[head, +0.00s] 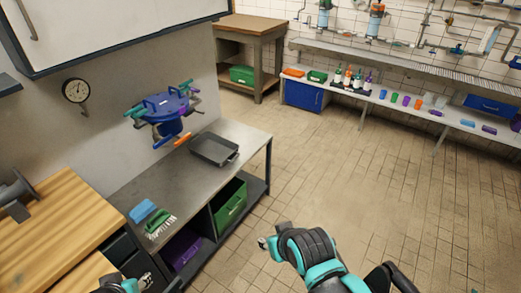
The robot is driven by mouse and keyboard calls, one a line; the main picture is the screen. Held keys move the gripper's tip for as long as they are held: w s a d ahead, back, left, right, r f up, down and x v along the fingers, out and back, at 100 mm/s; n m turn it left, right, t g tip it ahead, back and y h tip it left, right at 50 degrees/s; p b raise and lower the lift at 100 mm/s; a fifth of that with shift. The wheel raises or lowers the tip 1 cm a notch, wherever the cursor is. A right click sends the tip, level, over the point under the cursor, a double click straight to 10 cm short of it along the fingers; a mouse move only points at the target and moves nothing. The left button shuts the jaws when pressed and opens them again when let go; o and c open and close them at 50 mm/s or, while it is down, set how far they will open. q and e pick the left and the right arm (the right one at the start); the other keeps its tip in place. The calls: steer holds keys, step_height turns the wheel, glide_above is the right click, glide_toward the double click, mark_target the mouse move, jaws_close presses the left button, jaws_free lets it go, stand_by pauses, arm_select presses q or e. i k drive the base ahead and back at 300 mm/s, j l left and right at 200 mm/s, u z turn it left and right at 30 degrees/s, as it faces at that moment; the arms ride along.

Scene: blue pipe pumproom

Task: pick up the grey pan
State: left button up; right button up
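The grey pan (213,150) is a dark, shallow, rectangular pan lying flat on the steel worktable (180,188), near its far right end. My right gripper (266,243) is over the floor in front of the table, to the lower right of the pan and clear of it. It is small and partly turned away, so its finger opening is unclear. My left gripper (147,281) is at the bottom edge, beside the wooden counter and well short of the pan. It is mostly cut off, and its opening cannot be seen.
A blue valve rack with coloured handles (166,108) is behind the pan. A blue sponge (142,211) and a green brush (159,224) lie at the table's near end. Green (230,205) and purple (183,248) crates sit underneath. Open floor lies right.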

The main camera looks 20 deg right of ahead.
mark_target(218, 151)
steer(key=z, duration=0.25)
steer(key=i+l, duration=0.25)
steer(key=i+l+u, duration=0.1)
steer(key=i+l, duration=0.2)
steer(key=l, duration=0.15)
steer(key=i+l, duration=0.25)
steer(key=l, duration=0.15)
steer(key=i+l+u, duration=0.1)
steer(key=i+l, duration=0.4)
steer(key=l, duration=0.25)
steer(key=i+l+u, duration=0.1)
steer(key=i+l, duration=0.15)
steer(key=l, duration=0.15)
steer(key=i+l, duration=0.25)
steer(key=l, duration=0.2)
steer(key=i+l+u, duration=0.1)
steer(key=i+l, duration=0.15)
steer(key=l, duration=0.15)
